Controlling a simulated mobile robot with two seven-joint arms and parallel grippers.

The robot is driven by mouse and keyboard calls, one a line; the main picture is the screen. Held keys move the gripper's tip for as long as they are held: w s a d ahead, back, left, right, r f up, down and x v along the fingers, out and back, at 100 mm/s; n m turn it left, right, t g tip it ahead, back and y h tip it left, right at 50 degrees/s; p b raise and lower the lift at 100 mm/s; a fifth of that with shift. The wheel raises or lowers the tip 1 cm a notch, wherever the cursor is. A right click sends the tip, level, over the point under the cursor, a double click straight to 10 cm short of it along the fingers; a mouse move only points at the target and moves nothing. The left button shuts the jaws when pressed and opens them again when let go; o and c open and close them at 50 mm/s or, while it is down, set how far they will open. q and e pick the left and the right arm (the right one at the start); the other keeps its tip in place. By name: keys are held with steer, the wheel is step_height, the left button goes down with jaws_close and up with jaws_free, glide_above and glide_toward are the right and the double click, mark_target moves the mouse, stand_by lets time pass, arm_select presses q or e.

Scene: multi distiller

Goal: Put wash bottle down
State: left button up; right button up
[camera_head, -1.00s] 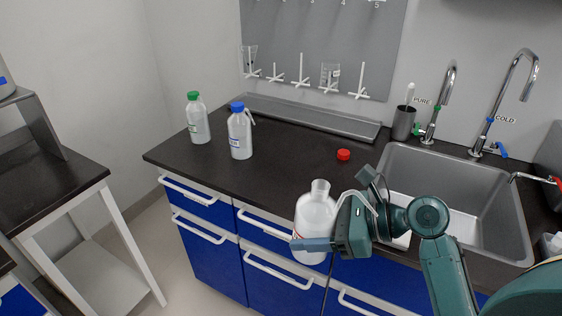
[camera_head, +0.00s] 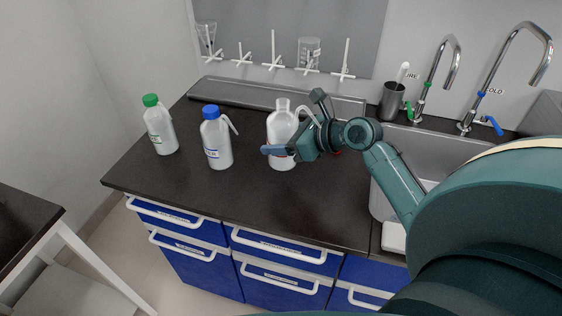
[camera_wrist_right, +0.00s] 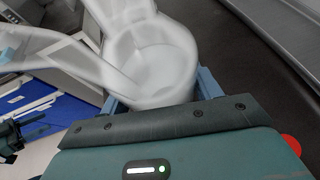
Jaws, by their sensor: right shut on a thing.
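The wash bottle (camera_head: 282,128) is white and has no cap on its open neck. It is upright over the dark counter, to the right of the blue-capped bottle. I cannot tell whether its base touches the counter. My right gripper (camera_head: 284,150) is shut around its body. The right wrist view shows the same bottle (camera_wrist_right: 150,60) from above, with its open mouth and white spout, between my blue fingers (camera_wrist_right: 160,92). My left gripper is not in view.
A blue-capped bottle (camera_head: 217,142) and a green-capped bottle (camera_head: 160,128) stand to the left on the counter (camera_head: 270,205). A red cap (camera_wrist_right: 292,144) lies beside my gripper. The sink (camera_head: 392,185) is at the right; a grey tray (camera_head: 240,94) lies behind. The counter's front is clear.

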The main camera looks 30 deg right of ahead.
steer(key=shift+f, duration=1.25)
step_height(320, 180, down, 3)
steer(key=shift+f+b, duration=0.1)
steer(key=shift+b, duration=0.4)
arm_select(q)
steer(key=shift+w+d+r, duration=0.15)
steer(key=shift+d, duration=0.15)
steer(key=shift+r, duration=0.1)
arm_select(e)
steer(key=o, duration=0.8)
steer(key=shift+f, duration=0.15)
arm_select(q)
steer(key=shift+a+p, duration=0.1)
steer(key=shift+p, duration=0.2)
arm_select(e)
steer(key=v, duration=1.2)
